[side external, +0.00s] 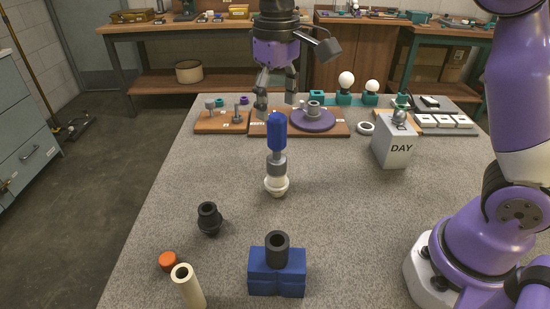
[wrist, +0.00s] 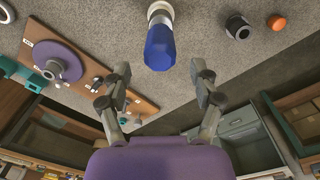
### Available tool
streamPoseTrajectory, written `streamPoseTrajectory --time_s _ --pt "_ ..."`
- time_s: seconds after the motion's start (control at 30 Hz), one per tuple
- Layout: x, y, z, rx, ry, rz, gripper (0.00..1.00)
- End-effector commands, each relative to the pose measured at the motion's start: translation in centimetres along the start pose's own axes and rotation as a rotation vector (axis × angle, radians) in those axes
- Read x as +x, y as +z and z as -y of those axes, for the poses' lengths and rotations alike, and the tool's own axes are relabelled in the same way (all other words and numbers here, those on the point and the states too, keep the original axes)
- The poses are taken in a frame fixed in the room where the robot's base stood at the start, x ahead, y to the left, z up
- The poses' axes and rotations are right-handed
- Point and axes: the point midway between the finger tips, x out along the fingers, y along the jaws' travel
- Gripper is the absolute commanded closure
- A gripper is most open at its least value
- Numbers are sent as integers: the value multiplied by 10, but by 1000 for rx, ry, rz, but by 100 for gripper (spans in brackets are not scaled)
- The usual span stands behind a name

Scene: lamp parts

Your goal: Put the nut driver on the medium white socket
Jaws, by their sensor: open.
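The nut driver (side external: 277,132) stands upright, with a blue handle and a grey lower part. Its lower end meets the top of the white socket (side external: 276,186), which stands on the grey table; how deeply they engage is hidden. My gripper (side external: 276,104) is open and empty, its fingers pointing down. It appears above and behind the handle, apart from it. In the wrist view the blue handle (wrist: 160,47) lies ahead between the open fingertips (wrist: 160,72), with a pale part of the stack at the top edge.
A black socket (side external: 209,219), an orange cap (side external: 168,261), a cream tube (side external: 188,286) and a blue block (side external: 277,274) with a dark ring stand in front. Behind are wooden boards and a purple disc (side external: 313,121). A DAY box (side external: 396,149) stands right. Table around the stack is clear.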

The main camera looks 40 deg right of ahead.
Motion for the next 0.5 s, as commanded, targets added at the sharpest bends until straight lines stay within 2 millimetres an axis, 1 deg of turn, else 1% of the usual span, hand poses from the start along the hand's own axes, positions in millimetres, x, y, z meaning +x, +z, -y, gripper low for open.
streamPoseTrajectory --time_s 0.03,0.17,0.27,0.37,0.4,0.5 --pt "-7 -1 0 -1 0 -2 28" --pt "-19 4 -2 1 0 -14 28" --pt "-27 19 -10 10 3 -61 28" --pt "-33 45 -22 25 10 -146 28" --pt "-33 58 -27 31 12 -186 28" --pt "-26 89 -35 46 15 -284 28"
